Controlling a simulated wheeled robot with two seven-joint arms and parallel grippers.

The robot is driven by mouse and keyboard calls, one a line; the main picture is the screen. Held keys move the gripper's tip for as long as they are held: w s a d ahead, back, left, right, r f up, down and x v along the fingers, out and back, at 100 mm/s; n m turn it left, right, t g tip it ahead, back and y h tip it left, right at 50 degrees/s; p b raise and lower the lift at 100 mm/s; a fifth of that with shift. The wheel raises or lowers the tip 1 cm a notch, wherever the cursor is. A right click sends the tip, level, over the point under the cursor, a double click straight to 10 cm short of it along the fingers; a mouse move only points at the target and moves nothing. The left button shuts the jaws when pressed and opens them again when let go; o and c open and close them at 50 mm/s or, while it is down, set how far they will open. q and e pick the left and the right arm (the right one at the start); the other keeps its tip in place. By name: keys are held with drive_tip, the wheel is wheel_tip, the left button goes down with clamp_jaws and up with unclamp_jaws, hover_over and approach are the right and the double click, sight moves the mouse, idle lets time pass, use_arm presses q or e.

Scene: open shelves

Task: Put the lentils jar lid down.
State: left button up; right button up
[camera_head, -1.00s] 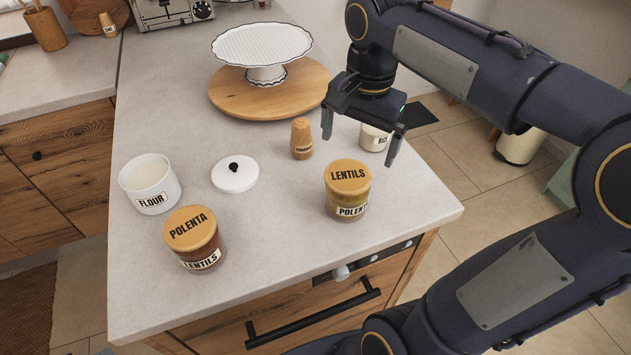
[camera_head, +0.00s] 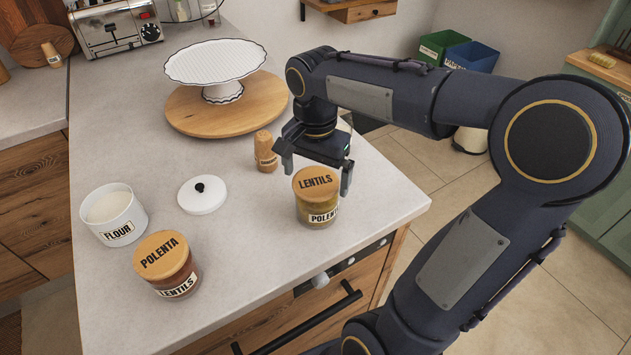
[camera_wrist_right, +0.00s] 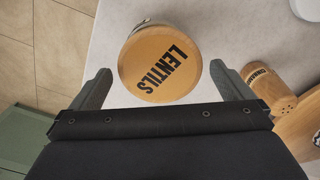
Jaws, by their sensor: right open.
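The wooden lid marked LENTILS (camera_head: 315,181) sits on the glass jar labelled POLENTA (camera_head: 322,213) near the counter's right edge. In the right wrist view the lentils lid (camera_wrist_right: 160,64) lies ahead, roughly between the fingers. My right gripper (camera_head: 317,178) is open and empty, with its fingers around or just above the lid's far side; contact cannot be told. The jar labelled LENTILS (camera_head: 180,286) stands at the front left and wears the wooden lid marked POLENTA (camera_head: 161,255). My left gripper is not in view.
A flour canister (camera_head: 113,215) stands open at left, with a white lid (camera_head: 201,195) on the counter beside it. A cinnamon shaker (camera_head: 265,152) stands behind the lentils lid. A cake stand (camera_head: 216,72) rests on a round board (camera_head: 185,124). Bare counter lies between the two jars.

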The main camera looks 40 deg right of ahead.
sight(316, 182)
drive_tip(key=shift+f, duration=0.2)
idle(0.5)
drive_tip(key=c, duration=0.9)
drive_tip(key=shift+r, duration=0.65)
wheel_tip(316, 182, up, 3)
drive_tip(key=shift+f, duration=0.1)
drive_tip(key=s+r, duration=0.3)
drive_tip(key=s, duration=0.1)
drive_tip(key=s+a+r, duration=0.1)
drive_tip(key=s+r, duration=0.2)
drive_tip(key=s, duration=0.2)
drive_tip(key=s+r, duration=0.3)
drive_tip(key=s, duration=0.2)
drive_tip(key=shift+a+r+b, duration=0.2)
drive_tip(key=shift+a+b, duration=0.05)
drive_tip(key=shift+b, duration=0.05)
